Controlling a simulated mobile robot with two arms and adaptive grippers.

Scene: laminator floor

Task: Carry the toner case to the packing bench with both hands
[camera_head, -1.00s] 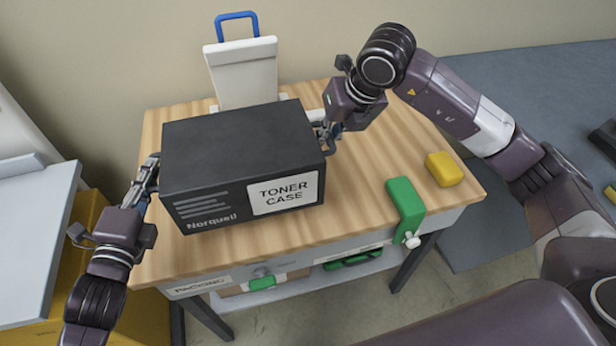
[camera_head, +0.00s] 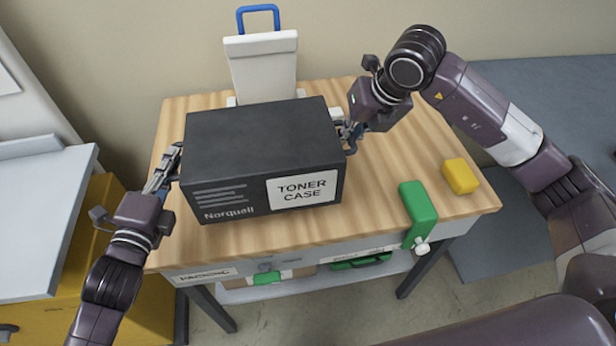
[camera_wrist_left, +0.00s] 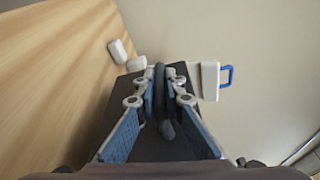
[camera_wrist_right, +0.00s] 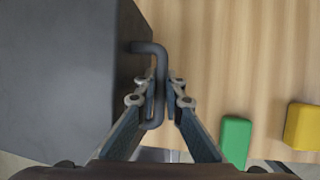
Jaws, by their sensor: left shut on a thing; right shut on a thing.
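The toner case (camera_head: 262,140) is a large black box with a white "TONER CASE" label on its front. It is over the wooden top of the packing bench (camera_head: 385,205); I cannot tell whether it rests on the wood or hangs just above it. My left gripper (camera_head: 172,165) is at its left side, shut on a dark handle (camera_wrist_left: 160,95) seen in the left wrist view. My right gripper (camera_head: 347,133) is at its right side, shut on the other bent handle (camera_wrist_right: 158,80), clear in the right wrist view. The case looks about level.
A white stand with a blue handle (camera_head: 262,68) is behind the case. A green clamp-like block (camera_head: 418,203) sits at the bench's front edge, and a yellow block (camera_head: 460,176) lies right of it. Bare wood lies between case and green block. A yellow cabinet (camera_head: 100,215) stands left.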

